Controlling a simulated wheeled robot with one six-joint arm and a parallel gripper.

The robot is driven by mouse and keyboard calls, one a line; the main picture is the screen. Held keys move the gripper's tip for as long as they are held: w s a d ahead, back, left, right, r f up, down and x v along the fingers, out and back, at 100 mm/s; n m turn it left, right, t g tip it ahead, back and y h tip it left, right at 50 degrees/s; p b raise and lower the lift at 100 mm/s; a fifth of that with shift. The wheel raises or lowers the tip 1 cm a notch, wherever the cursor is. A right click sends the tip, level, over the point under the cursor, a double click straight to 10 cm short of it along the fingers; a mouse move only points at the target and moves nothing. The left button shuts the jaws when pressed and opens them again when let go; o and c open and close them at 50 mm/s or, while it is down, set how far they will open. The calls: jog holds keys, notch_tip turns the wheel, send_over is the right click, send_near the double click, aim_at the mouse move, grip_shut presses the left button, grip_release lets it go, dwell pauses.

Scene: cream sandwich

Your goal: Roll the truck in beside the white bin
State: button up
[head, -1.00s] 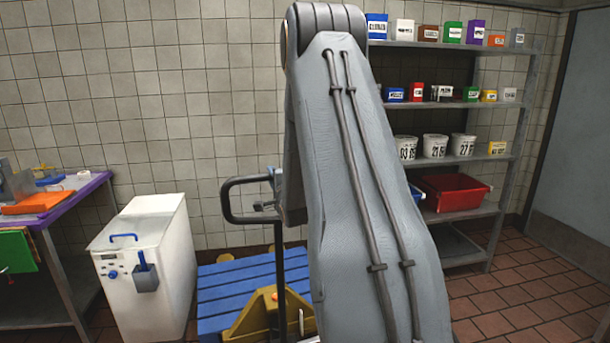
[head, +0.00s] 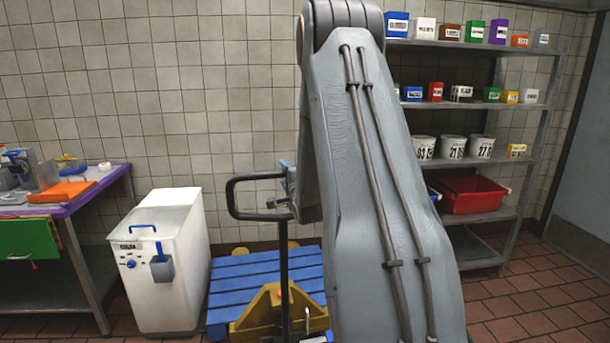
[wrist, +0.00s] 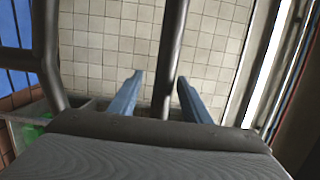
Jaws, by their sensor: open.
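The truck is a yellow pallet truck (head: 262,310) with an upright dark post and a black loop handle (head: 232,198). A blue slatted pallet (head: 240,283) sits at its far side. The white bin (head: 165,275), with a blue lid handle and a scoop on its front, stands just left of the pallet. My gripper (wrist: 160,80) is open, with one blue finger on each side of a dark handle bar (wrist: 171,45) in the wrist view. I cannot tell whether the fingers touch it. My arm hides the truck's right side in the head view.
A purple-edged table (head: 100,190) with an orange board stands left of the bin. A shelf rack (head: 490,210) with boxes, tubs and a red crate (head: 470,196) stands at the right. The tiled wall (head: 150,90) closes the back. Tiled floor is open at the right.

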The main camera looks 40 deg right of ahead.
jog(key=p+v, duration=0.2)
jog(key=v, duration=1)
jog(key=shift+d+r, duration=0.1)
